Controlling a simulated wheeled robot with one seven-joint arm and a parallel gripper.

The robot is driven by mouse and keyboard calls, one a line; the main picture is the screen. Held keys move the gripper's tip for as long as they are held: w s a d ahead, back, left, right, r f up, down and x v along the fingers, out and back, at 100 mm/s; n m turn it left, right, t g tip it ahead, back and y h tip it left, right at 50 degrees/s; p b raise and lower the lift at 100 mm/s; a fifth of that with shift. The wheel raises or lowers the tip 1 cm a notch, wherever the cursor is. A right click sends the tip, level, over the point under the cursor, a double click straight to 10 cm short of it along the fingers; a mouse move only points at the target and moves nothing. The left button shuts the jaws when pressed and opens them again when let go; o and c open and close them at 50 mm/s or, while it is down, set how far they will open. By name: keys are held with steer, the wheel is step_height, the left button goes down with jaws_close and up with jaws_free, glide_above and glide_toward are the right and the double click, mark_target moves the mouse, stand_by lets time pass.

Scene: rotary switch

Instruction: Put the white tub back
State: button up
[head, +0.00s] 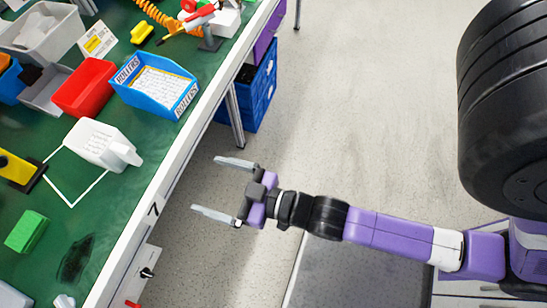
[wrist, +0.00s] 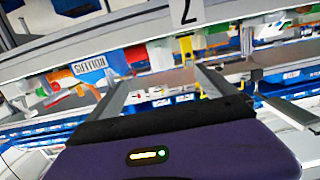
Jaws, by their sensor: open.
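The white tub (head: 98,143) lies on the green tabletop (head: 120,200), partly over the upper right of a white outlined square (head: 72,178). A spout-like white part sticks out at its right end. My gripper (head: 207,185) is open and empty. It is out over the floor, to the right of the table's front edge and apart from the tub. In the wrist view the two fingers of my gripper (wrist: 160,78) are spread, with nothing between them. I cannot make out the tub for sure in the wrist view.
A blue rollers box (head: 157,84), a red bin (head: 84,87) and grey bins stand behind the tub. A green block (head: 27,231) and a yellow device (head: 18,168) are nearby. A black knob (head: 147,272) sits on the front panel. Blue crates (head: 250,95) stand below.

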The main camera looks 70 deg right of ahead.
steer(key=s+r+g, duration=0.1)
steer(key=s+r, duration=0.2)
steer(key=s, duration=0.5)
steer(key=s+r, duration=0.3)
steer(key=s, duration=0.4)
steer(key=shift+s+d+r+g, duration=0.25)
steer(key=shift+s+d+g, duration=0.1)
steer(key=shift+d+g, duration=0.05)
